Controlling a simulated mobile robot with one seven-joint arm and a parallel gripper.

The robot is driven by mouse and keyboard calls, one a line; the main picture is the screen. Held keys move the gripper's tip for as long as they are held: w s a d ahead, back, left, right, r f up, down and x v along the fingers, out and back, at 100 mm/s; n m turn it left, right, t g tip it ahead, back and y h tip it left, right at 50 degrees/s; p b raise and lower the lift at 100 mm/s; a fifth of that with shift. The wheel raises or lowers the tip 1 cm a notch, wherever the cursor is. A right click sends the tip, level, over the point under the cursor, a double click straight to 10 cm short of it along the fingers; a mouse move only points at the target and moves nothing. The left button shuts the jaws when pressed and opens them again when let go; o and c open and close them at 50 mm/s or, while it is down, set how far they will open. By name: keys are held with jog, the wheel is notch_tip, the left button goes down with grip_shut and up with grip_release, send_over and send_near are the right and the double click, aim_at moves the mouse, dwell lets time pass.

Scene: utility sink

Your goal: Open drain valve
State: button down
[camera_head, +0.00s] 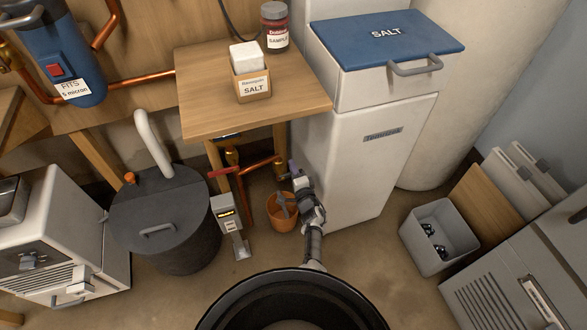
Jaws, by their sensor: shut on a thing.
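My gripper (290,178) is at the lower left side of the white cabinet, low under the wooden table. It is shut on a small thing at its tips.
Copper pipes with a brass fitting (232,157) and a red lever (220,171) run left of the gripper. A grey meter stand (228,212) and dark lidded tank (172,220) stand further left. The white cabinet (372,150) closes the right. A grey bin (436,235) is farther right.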

aim_at(281, 172)
jog(key=shift+s+a+r+n+p, duration=0.25)
jog(key=shift+a+r+n+p, duration=0.45)
jog(key=shift+n, duration=2.15)
jog(key=shift+s+a+r+n+p, duration=0.4)
jog(key=shift+a+r+n, duration=0.3)
jog(key=shift+n, duration=2.2)
jog(key=shift+s+a+r+n+p, duration=0.15)
jog(key=shift+a+r+n+p, duration=0.6)
jog(key=shift+n, duration=2.1)
jog(key=shift+a+f, duration=0.1)
jog(key=c, duration=1.3)
grip_release()
